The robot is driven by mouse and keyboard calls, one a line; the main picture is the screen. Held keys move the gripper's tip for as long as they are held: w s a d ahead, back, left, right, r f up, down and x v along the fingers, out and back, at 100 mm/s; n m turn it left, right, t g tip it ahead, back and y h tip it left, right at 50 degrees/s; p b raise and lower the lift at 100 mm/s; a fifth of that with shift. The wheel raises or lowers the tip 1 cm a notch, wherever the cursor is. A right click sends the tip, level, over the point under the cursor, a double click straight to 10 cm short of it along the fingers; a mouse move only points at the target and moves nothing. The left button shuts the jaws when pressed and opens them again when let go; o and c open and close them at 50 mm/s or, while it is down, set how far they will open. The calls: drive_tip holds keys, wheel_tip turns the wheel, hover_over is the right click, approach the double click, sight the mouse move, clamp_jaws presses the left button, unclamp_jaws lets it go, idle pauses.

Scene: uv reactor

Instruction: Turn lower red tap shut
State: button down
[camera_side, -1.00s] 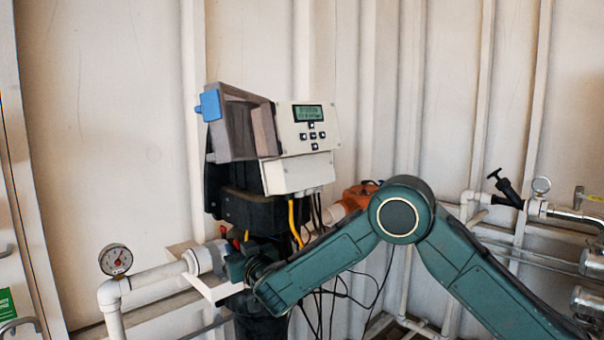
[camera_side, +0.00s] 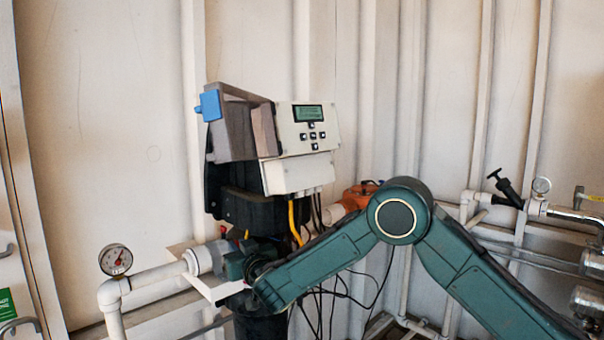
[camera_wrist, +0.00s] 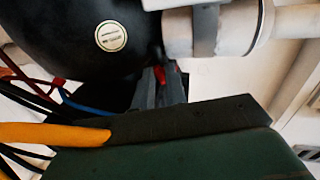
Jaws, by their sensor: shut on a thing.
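A small red tap (camera_wrist: 159,74) shows in the wrist view, just below the white pipe joint and beside the black vessel. My gripper (camera_wrist: 156,84) has its grey fingers closed around it, so only a bit of red shows between and above them. In the side view my wrist (camera_side: 238,264) is at the black vessel, just right of the white pipe joint, and hides the gripped tap. A small red part (camera_side: 223,230) shows above my wrist there; I cannot tell whether it belongs to the same tap.
A white pipe (camera_side: 155,278) with a pressure gauge (camera_side: 115,260) runs left of my wrist. A control box (camera_side: 308,127) stands above. Yellow conduit (camera_side: 293,220) and dark cables hang close to my forearm. In the wrist view, an orange-yellow conduit (camera_wrist: 50,133) lies left of my gripper.

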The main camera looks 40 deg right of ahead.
drive_tip(key=shift+m, duration=0.3)
drive_tip(key=m, duration=1.2)
drive_tip(key=shift+m, duration=0.3)
drive_tip(key=m, duration=0.4)
drive_tip(key=shift+m, duration=0.3)
drive_tip(key=c, duration=1.4)
unclamp_jaws()
drive_tip(key=shift+c, duration=0.2)
